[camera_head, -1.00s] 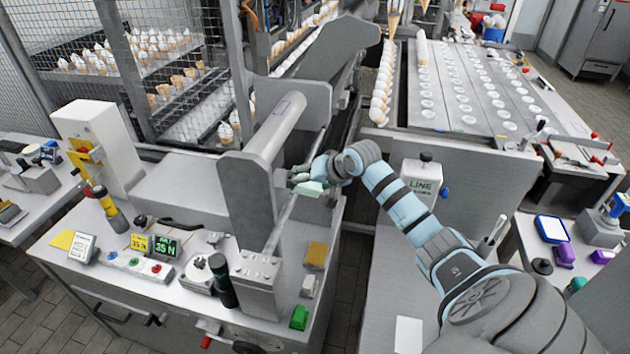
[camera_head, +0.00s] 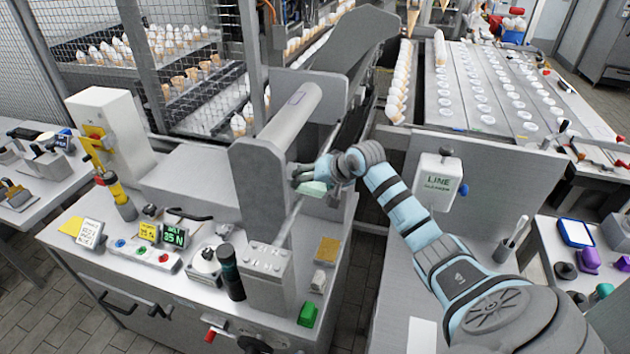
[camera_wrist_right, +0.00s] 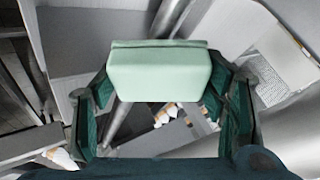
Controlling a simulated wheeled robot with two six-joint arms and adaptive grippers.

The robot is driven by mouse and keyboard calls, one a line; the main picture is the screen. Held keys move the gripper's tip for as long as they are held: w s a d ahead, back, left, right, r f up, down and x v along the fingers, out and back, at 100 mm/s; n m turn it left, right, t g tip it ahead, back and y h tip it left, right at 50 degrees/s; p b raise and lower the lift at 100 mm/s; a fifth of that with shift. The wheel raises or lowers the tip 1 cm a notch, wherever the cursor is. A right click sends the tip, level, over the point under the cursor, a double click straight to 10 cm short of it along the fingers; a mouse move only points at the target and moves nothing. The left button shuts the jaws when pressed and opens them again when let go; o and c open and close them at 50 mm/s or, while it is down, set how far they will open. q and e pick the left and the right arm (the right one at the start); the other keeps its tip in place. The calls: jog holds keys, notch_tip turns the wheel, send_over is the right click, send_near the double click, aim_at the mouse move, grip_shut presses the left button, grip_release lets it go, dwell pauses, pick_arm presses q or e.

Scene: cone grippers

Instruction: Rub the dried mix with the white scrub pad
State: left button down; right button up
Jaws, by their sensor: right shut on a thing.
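My right gripper (camera_head: 316,181) is shut on a pale mint-green pad (camera_head: 313,188), beside the grey roller machine. The pad also fills the space between the fingers in the right wrist view (camera_wrist_right: 160,72). It looks pale green rather than pure white. The grey roller (camera_head: 288,128) lies just above and left of the gripper, behind an upright end plate (camera_head: 260,190). I cannot make out the dried mix in either view. Whether the pad touches a surface is unclear. My left gripper is not in view.
On the machine's top are a tan pad (camera_head: 327,250), a small whitish block (camera_head: 318,281), a green block (camera_head: 307,314) and a dark cylinder (camera_head: 229,272). A LINE box (camera_head: 440,180) stands right of my forearm. Cone racks and a tray table lie behind.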

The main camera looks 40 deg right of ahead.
jog(key=shift+w+a+f, duration=0.15)
jog(key=shift+w+f, duration=0.05)
jog(key=shift+f, duration=0.2)
jog(key=shift+w+a+f, duration=0.1)
jog(key=shift+w+f, duration=0.05)
jog(key=shift+f, duration=0.25)
